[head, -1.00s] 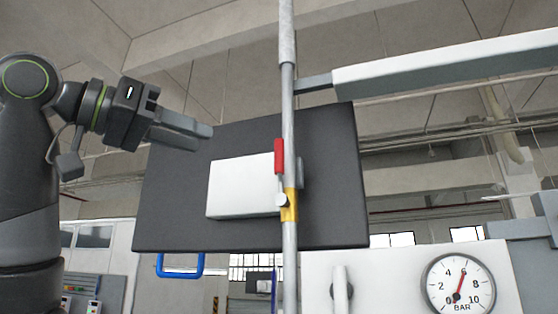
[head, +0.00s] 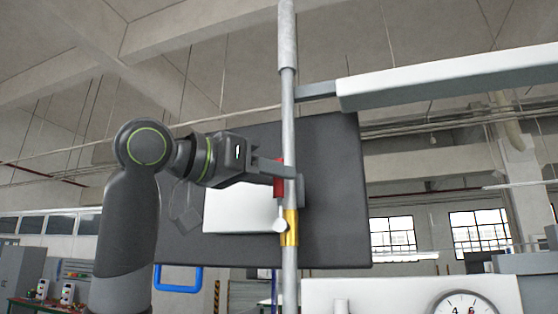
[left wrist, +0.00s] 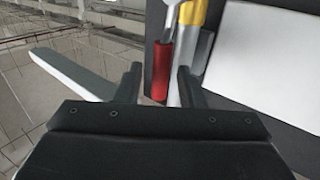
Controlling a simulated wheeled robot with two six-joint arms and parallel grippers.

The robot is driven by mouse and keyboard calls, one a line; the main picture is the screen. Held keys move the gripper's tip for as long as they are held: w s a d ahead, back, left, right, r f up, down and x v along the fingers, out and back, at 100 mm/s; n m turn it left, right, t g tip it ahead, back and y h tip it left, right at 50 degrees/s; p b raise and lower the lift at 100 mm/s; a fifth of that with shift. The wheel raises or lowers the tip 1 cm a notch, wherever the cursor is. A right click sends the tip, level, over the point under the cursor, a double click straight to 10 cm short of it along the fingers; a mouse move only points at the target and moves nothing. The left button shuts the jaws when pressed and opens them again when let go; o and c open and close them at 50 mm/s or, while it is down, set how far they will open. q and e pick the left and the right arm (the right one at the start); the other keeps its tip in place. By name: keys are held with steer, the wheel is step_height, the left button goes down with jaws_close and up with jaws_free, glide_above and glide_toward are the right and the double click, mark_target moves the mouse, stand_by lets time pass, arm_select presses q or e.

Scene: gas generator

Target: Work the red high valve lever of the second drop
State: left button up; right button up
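The red valve lever (head: 279,188) stands upright along the grey vertical pipe (head: 289,110), above the yellow valve body (head: 290,228). My left gripper (head: 284,171) reaches in from the left at the lever's upper part, and its finger hides some of the red. In the left wrist view, my left gripper (left wrist: 160,82) is open, with the red lever (left wrist: 162,68) between its two separated fingers. The yellow valve body (left wrist: 193,14) shows at the top there. Contact between fingers and lever cannot be made out. My right gripper is not in view.
A dark panel (head: 335,190) with a white box (head: 235,210) stands close behind the pipe. A white horizontal beam (head: 450,78) extends right from the pipe's upper part. A pressure gauge (head: 464,304) is at the lower right.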

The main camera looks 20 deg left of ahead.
arm_select(q)
steer(key=shift+x, duration=0.95)
jaws_close()
